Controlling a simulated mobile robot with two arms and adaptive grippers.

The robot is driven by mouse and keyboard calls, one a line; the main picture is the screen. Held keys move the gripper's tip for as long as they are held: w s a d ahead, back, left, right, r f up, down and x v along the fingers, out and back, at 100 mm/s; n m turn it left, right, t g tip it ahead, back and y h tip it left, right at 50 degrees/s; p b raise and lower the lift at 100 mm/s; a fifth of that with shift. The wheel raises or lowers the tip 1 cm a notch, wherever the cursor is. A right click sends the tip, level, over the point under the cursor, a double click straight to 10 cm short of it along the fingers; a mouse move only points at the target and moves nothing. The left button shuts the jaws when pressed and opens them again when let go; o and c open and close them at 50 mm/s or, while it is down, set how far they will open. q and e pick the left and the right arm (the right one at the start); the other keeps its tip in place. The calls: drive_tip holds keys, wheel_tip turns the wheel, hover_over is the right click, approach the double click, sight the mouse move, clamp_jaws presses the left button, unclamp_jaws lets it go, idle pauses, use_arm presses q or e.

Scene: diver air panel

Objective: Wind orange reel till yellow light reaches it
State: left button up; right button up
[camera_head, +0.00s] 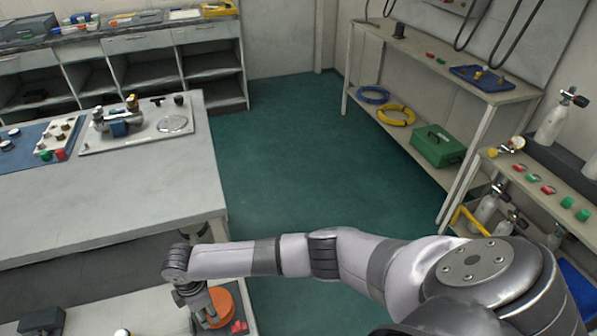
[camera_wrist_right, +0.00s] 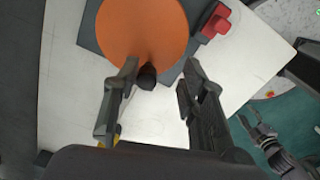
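The orange reel (camera_head: 222,303) lies flat on the pale bench at the bottom of the head view. In the wrist view it is a plain orange disc (camera_wrist_right: 143,28) on a dark grey plate, with a dark knob (camera_wrist_right: 147,77) at its near edge. My right gripper (camera_head: 203,308) points down at the reel. In the wrist view its fingers (camera_wrist_right: 160,77) are apart, with the knob between them, closer to the left finger. A gap shows on the right side. A small yellow piece (camera_wrist_right: 116,134) is partly hidden behind the left finger; I cannot tell whether it is lit.
Red parts (camera_head: 239,327) sit beside the reel. A dark box (camera_head: 42,320) stands on the same bench at left. A grey jointed shape (camera_wrist_right: 268,143), perhaps my left gripper, shows over the green floor. A larger table (camera_head: 110,205) stands behind; the floor beyond is clear.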

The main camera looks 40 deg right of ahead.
drive_tip(key=n+b, duration=0.1)
drive_tip(key=n, duration=0.1)
drive_tip(key=d+n+b, duration=0.1)
drive_tip(key=n+b, duration=0.1)
drive_tip(key=s+n+b, duration=0.1)
drive_tip(key=n+b, duration=0.1)
drive_tip(key=shift+d+f, duration=0.35)
drive_tip(key=shift+f, duration=0.05)
wheel_tip(320, 180, up, 3)
drive_tip(key=shift+a+f+p, duration=0.1)
drive_tip(key=shift+a+p, duration=0.05)
drive_tip(key=shift+p, duration=0.4)
wheel_tip(320, 180, up, 15)
drive_tip(key=s+a+f+m+t+y, duration=0.2)
drive_tip(key=s+a+f+m+y, duration=0.3)
drive_tip(key=f+m, duration=0.5)
use_arm(q)
wheel_tip(320, 180, down, 4)
drive_tip(key=shift+f+p, duration=0.1)
drive_tip(key=shift+p, duration=0.4)
use_arm(e)
drive_tip(key=s+d+f+m+h, duration=0.2)
drive_tip(key=s+d+f+m, duration=0.3)
drive_tip(key=f, duration=0.6)
drive_tip(key=s+d+f+m+h, duration=0.2)
drive_tip(key=s+d+f+m, duration=0.3)
drive_tip(key=s+d+f, duration=0.5)
drive_tip(key=shift+s+f+t+h, duration=0.3)
drive_tip(key=shift+s+f+h, duration=0.1)
drive_tip(key=shift+s+f, duration=0.35)
